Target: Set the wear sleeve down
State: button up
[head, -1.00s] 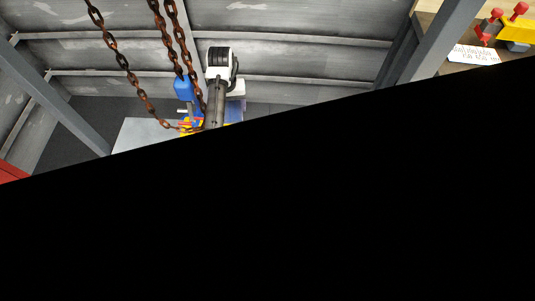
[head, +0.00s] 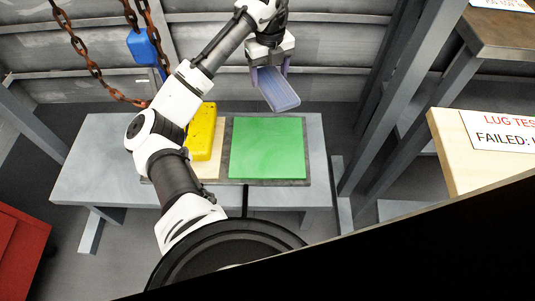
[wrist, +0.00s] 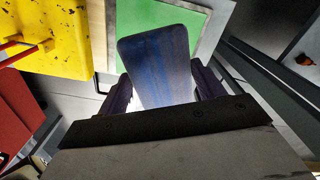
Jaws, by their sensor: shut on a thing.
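My gripper (head: 271,77) is shut on a blue-purple, flat-sided piece that I take to be the wear sleeve (head: 280,91). It is held tilted in the air, above and behind the green pad (head: 267,148) on the bench. In the wrist view the wear sleeve (wrist: 158,62) sits between the two dark fingers of my gripper (wrist: 161,93), with the green pad (wrist: 188,22) partly hidden beyond it. Its far side and any opening cannot be made out.
The grey bench (head: 100,160) bears a yellow case (head: 201,130) left of the pad. Rusty chains (head: 80,45) and a blue block (head: 144,46) hang at the back left. A red cabinet (head: 20,245) stands left. Posts (head: 395,100) and a pale board with a sign (head: 465,160) stand right.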

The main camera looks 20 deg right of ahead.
jog(key=m, duration=0.1)
jog(key=s+f+m+b, duration=0.1)
jog(key=m, duration=0.1)
jog(key=s+d+f+m+b, duration=0.1)
jog(key=shift+s+f, duration=0.1)
jog(key=shift+s, duration=0.15)
jog(key=shift+s+f+m, duration=0.1)
jog(key=shift+f+m, duration=0.1)
jog(key=shift+m, duration=0.3)
notch_tip(320, 180, down, 20)
jog(key=b, duration=0.3)
jog(key=shift+r, duration=0.25)
jog(key=shift+f, duration=0.2)
jog(key=o, duration=1)
jog(key=shift+r, duration=0.15)
notch_tip(320, 180, up, 12)
jog(key=shift+r+p, duration=0.1)
jog(key=shift+p, duration=0.85)
